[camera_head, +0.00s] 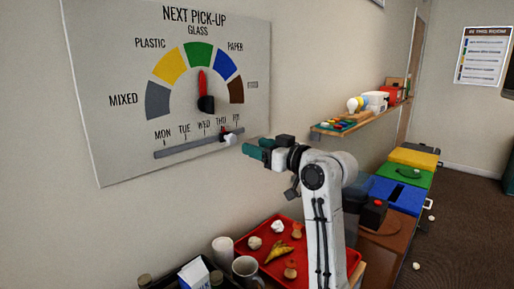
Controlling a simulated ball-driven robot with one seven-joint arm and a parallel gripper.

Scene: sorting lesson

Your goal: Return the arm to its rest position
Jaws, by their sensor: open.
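My white arm (325,215) rises from the bottom of the view and bends left near its top. My gripper (256,149), with teal fingers, is open and appears empty. A slider (229,139) with a red marker is at THU on the board's rail, left of my fingertips, with a visible gap in the picture. The dial's red pointer (203,82) points up at the green GLASS sector.
Below my arm, a red tray (268,236) holds crumpled paper, a banana peel and other scraps. Mugs (246,268) and a carton (194,274) stand left of it. A shelf (360,124) with small items is on the wall. Coloured bins (398,194) line the wall at right; carpet lies beyond.

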